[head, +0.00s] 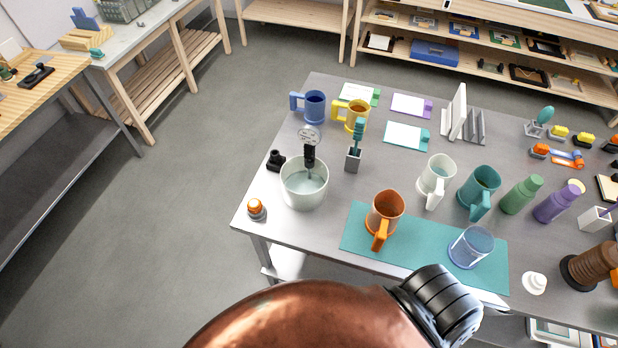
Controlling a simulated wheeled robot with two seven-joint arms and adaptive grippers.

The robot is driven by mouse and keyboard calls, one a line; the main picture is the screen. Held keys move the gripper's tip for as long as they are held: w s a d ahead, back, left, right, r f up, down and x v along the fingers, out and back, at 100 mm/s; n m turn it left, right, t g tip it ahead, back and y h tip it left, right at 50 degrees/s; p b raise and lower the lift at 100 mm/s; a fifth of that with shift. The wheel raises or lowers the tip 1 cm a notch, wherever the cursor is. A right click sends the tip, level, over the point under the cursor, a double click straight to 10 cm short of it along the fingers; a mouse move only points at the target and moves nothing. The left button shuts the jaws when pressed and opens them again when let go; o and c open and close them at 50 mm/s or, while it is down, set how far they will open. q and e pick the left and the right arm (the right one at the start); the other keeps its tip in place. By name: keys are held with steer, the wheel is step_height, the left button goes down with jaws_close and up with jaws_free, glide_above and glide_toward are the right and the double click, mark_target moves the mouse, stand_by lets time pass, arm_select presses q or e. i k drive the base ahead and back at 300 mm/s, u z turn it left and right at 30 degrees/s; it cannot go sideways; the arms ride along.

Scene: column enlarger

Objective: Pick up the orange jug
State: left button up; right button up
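The orange jug (386,206) stands upright on the teal mat (357,228), near the front edge of the grey table. Its handle points toward the front of the table, and its open top shows an orange-brown inside. A clear, blue-tinted beaker (471,247) stands on the same mat to the right of the jug. Neither of my grippers can be made out in the head view. A copper-coloured rounded part with a black ribbed end, probably my own arm, covers the bottom middle, in front of the table edge.
A white pot (304,186) with a gauge stands left of the jug. A white jug (436,178) and a teal jug (479,190) stand behind and to the right. An orange-topped button (255,208) sits at the left front corner. Bare table separates pot and mat.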

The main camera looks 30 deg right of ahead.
mark_target(388, 206)
steer(key=z, duration=2)
